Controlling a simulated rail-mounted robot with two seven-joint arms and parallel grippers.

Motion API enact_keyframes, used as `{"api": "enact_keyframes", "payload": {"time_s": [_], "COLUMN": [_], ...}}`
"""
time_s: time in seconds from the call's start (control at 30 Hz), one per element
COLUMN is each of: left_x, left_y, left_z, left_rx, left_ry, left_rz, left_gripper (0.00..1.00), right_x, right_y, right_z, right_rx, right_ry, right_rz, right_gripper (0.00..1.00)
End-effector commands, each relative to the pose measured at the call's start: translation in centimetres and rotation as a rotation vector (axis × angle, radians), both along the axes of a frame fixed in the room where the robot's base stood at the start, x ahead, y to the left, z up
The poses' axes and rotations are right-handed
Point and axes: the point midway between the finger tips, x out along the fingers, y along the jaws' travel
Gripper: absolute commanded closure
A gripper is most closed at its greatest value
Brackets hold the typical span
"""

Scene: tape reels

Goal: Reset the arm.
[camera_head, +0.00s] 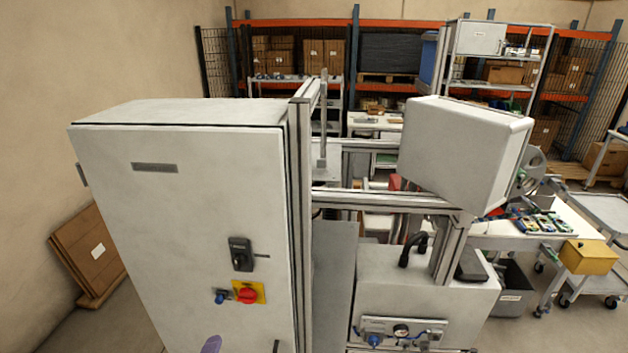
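Neither of my grippers can be made out in the head view. A small purple rounded shape (211,345) shows at the bottom edge; I cannot tell what it is. A grey reel-like disc (530,168) stands behind the tilted grey box at the right, partly hidden by it. Several small coloured items (541,222) lie on a white table (492,236) at the right.
A metal-profile frame (390,201) carries a tilted grey box (458,150). A yellow box (588,257) sits at the right. Shelves with cartons (272,55) line the back.

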Motion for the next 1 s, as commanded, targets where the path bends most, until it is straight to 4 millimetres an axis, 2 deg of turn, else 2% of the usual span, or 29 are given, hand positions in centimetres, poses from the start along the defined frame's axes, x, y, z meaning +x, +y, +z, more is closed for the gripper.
{"api": "enact_keyframes", "payload": {"time_s": [0.03, 0.1, 0.23, 0.37, 0.47, 0.6, 0.8, 1.0], "left_x": [-0.2, -0.9, -2.8, -5.2, -8.3, -14.8, -22.4, -28.9], "left_y": [0.7, 1.4, 2.1, 2.0, 1.6, 0.5, -0.4, -0.3], "left_z": [-1.0, -1.7, -1.4, -0.3, 0.5, 1.5, 2.7, 1.9], "left_rx": [-0.067, -0.189, -0.403, -0.579, -0.694, -0.812, -0.879, -0.882], "left_ry": [0.064, 0.152, 0.279, 0.381, 0.48, 0.657, 0.795, 0.927], "left_rz": [0.052, 0.134, 0.266, 0.36, 0.419, 0.477, 0.492, 0.579], "left_gripper": [0.24, 0.24, 0.24, 0.24, 0.24, 0.24, 0.24, 0.24], "right_x": [0.0, 0.0, 0.0, 0.0, 0.0, 0.1, 0.0, 0.0], "right_y": [0.0, 0.0, 0.1, 0.2, 0.3, 0.3, 0.3, 0.3], "right_z": [0.0, 0.0, 0.0, 0.2, 1.0, 3.3, 6.5, 9.4], "right_rx": [0.0, 0.001, 0.003, 0.006, 0.008, 0.011, 0.012, 0.009], "right_ry": [0.0, 0.0, -0.001, 0.0, 0.0, 0.0, 0.0, -0.001], "right_rz": [0.0, -0.001, -0.002, -0.004, -0.006, -0.007, -0.007, -0.005], "right_gripper": [0.57, 0.57, 0.57, 0.57, 0.57, 0.57, 0.57, 0.57]}}
